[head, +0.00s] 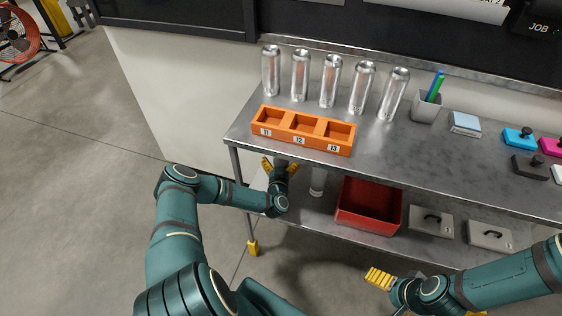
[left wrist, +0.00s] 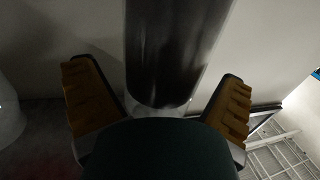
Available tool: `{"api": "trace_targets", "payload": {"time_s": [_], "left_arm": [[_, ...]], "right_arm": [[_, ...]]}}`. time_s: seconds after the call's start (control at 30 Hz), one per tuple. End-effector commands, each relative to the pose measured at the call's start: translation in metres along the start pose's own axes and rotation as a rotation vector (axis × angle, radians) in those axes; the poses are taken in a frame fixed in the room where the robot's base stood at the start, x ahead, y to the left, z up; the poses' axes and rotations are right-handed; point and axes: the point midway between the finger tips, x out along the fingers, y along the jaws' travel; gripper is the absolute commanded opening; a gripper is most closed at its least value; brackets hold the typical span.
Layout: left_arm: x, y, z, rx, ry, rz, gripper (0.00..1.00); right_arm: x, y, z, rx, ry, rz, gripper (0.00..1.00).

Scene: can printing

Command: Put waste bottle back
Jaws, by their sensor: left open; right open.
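My left gripper (head: 280,167) is at the lower shelf under the front left of the bench, fingers spread. In the left wrist view a clear cylinder with dark contents (left wrist: 172,55), seemingly the waste bottle, stands between the open fingers of my left gripper (left wrist: 160,100). No finger visibly presses on it. In the head view it is mostly hidden by the gripper and the bench top. A pale bottle (head: 318,182) stands on the lower shelf just right of the gripper. My right gripper (head: 382,282) is open and empty in front of the bench.
A red bin (head: 368,206) and two grey lidded boxes (head: 431,222) (head: 489,236) are on the lower shelf (head: 300,211). On the bench top (head: 430,155), several silver cans (head: 330,82) stand behind an orange numbered holder (head: 302,131). A bench leg is close left.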

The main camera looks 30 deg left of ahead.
Motion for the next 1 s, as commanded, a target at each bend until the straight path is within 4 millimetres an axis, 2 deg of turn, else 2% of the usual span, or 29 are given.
{"api": "trace_targets", "payload": {"time_s": [0.17, 0.6, 0.83, 0.93, 1.0], "left_arm": [[-0.01, 0.001, -0.003, 0.0, -0.001, 0.002, 0.96], [-0.094, 0.0, -0.003, 0.0, -0.003, 0.001, 0.96], [-0.117, 0.001, -0.003, 0.0, -0.001, 0.003, 0.96], [-0.119, 0.015, -0.005, -0.013, -0.028, 0.057, 0.96], [-0.121, 0.038, -0.008, -0.035, -0.081, 0.151, 0.96]], "right_arm": [[-0.005, -0.002, 0.0, 0.0, -0.002, 0.0, 0.96], [-0.021, -0.008, 0.002, 0.002, -0.01, -0.001, 0.96], [-0.024, -0.009, 0.003, 0.002, -0.012, -0.001, 0.96], [-0.024, -0.009, 0.003, 0.002, -0.013, -0.001, 0.96], [-0.024, -0.009, 0.003, 0.002, -0.013, -0.001, 0.96]]}}
